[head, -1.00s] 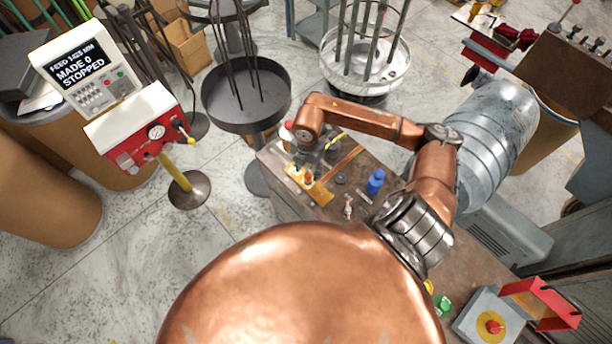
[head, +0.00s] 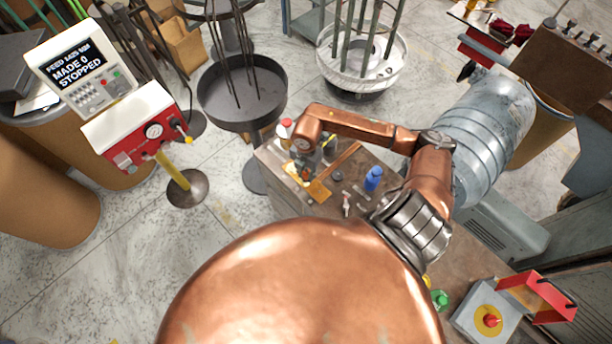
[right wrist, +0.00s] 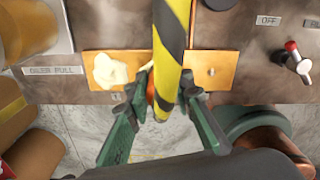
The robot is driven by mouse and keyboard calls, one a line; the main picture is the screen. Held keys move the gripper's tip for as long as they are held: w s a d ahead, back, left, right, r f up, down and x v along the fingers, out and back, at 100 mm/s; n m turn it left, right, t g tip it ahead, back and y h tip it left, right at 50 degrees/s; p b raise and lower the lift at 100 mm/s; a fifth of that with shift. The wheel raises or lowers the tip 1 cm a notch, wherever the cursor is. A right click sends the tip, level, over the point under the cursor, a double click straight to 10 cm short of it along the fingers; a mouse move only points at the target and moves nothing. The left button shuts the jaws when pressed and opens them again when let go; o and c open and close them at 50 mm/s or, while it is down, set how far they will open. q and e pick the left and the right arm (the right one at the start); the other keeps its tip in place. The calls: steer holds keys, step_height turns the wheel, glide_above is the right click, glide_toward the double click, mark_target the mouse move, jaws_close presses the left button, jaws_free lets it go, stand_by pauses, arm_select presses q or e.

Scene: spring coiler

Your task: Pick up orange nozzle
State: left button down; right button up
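The orange nozzle (right wrist: 150,92) shows as a small orange patch between my right gripper's fingers in the right wrist view. A yellow-and-black striped bar (right wrist: 173,45) crosses in front and hides most of it. My right gripper (right wrist: 165,82) has its green fingers apart, one on each side of the nozzle. The left fingertip is close to it; contact is hidden. In the head view my right gripper (head: 303,170) is low over the orange-yellow plate (head: 319,191) on the bench. My left gripper is not in view.
A cream piece (right wrist: 110,70) is on the plate left of the gripper. A blue bottle (head: 373,179) and a small red-topped item (head: 346,204) stand on the bench. A red-tipped toggle switch (right wrist: 297,60) is at right in the wrist view.

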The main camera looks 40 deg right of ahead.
mark_target(306, 171)
jaws_close()
steer(key=shift+r, duration=0.45)
step_height(306, 171, up, 2)
steer(key=shift+w+r+b, duration=0.1)
steer(key=shift+r+b, duration=0.05)
steer(key=shift+b, duration=0.15)
steer(key=s+a+r, duration=0.7)
steer(key=a+r, duration=0.2)
steer(key=a, duration=0.3)
steer(key=shift+a+r+b, duration=0.2)
steer(key=shift+r+b, duration=0.1)
steer(key=shift+r, duration=0.1)
